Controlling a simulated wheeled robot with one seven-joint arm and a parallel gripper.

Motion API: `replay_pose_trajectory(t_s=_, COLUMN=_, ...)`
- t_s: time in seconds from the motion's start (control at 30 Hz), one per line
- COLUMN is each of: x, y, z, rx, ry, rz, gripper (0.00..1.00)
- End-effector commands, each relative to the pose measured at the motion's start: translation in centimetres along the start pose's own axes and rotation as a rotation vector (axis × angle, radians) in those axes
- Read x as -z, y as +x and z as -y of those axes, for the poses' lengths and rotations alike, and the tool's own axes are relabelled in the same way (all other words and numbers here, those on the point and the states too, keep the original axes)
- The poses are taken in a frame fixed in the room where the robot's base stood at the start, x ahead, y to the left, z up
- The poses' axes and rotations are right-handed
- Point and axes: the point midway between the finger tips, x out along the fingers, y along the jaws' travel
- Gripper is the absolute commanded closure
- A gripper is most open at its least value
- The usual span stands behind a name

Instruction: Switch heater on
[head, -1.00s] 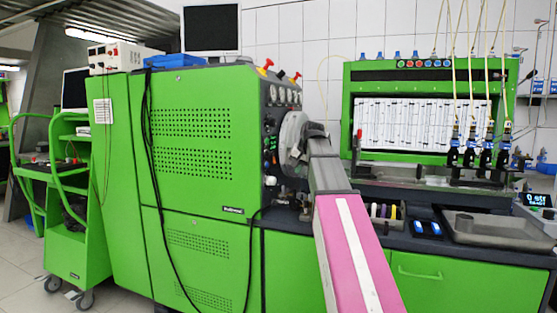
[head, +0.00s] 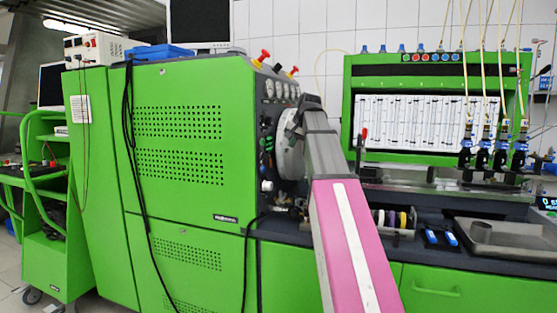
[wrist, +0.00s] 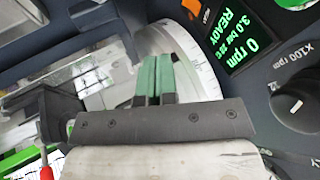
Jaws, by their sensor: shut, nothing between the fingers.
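My gripper (wrist: 154,78) shows in the wrist view with its two green fingers side by side and touching, nothing between them. A dark control panel (wrist: 270,70) fills the right of that view, beside the fingers. It carries a lit green display (wrist: 237,40) reading 0 rpm and READY, upside down, and a black knob (wrist: 297,102) marked X100 rpm. In the head view the panel is on the right side of the green cabinet (head: 185,140), partly hidden by my arm, which also hides the gripper. I cannot tell which control is the heater switch.
A large pale disc (wrist: 190,60) lies behind the fingers. The bench to the right holds a metal tray (head: 500,238), blue items (head: 440,238) and several hanging injectors (head: 483,155). A green trolley (head: 50,245) stands at the left.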

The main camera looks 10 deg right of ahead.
Motion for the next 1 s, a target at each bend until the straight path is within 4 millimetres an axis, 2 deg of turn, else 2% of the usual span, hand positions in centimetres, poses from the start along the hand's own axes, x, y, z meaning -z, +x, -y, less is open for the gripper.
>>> replay_pose_trajectory(t_s=0.17, x=0.0, y=1.4, z=0.0, rx=0.0, ry=0.0, rz=0.002, gripper=1.0)
replay_pose_trajectory(t_s=0.7, x=0.0, y=10.4, z=0.2, rx=-0.001, ry=-0.001, rz=0.001, gripper=1.0)
replay_pose_trajectory(t_s=0.83, x=-0.1, y=11.3, z=1.9, rx=0.0, ry=-0.003, rz=0.001, gripper=1.0)
replay_pose_trajectory(t_s=1.0, x=-0.2, y=12.1, z=3.0, rx=0.0, ry=-0.001, rz=0.0, gripper=1.0)
